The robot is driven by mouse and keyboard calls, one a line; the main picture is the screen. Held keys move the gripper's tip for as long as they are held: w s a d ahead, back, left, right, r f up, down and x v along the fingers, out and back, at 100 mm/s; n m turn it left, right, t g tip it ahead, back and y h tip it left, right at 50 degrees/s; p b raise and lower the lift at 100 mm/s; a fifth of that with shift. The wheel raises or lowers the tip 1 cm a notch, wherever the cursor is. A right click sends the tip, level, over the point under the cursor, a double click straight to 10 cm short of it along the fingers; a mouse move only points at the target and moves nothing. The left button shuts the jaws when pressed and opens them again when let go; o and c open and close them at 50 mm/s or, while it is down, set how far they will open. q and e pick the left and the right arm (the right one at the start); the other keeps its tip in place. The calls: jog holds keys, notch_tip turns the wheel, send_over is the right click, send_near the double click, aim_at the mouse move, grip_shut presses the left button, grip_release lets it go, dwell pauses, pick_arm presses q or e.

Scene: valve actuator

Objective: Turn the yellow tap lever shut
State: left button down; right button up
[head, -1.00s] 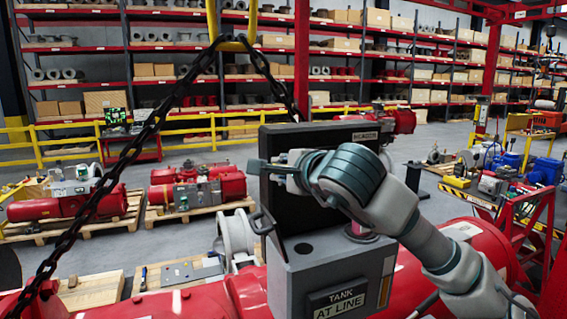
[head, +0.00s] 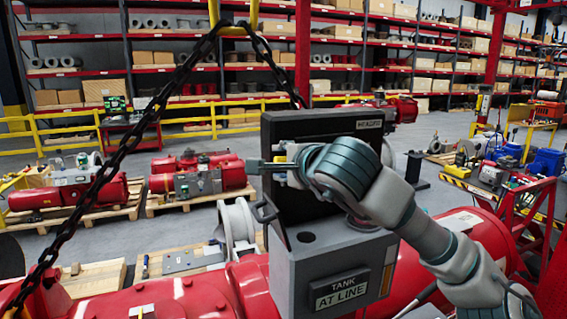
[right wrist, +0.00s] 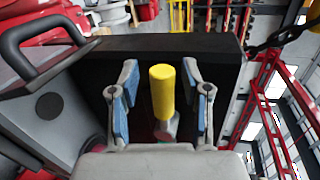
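The yellow tap lever (right wrist: 162,92) shows in the right wrist view, with its metal base below it. My right gripper (right wrist: 164,92) is open, with one blue-padded finger on each side of the lever and a gap visible on both sides. In the head view my right gripper (head: 262,166) is in front of the black panel, above the grey box. The lever cannot be made out in the head view. My left gripper is not in view.
The grey box (head: 298,277) labelled "TANK AT LINE" has a black upright panel (head: 310,128) behind it and a dark handle (head: 264,212) on its left side. A red cylinder (head: 160,297) lies below. A chain (head: 120,150) hangs at left.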

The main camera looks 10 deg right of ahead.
jog(key=shift+w, duration=0.1)
jog(key=shift+s+r, duration=0.2)
jog(key=shift+s, duration=0.2)
jog(key=v, duration=1.1)
jog(key=shift+d+f, duration=0.1)
jog(key=shift+f, duration=0.05)
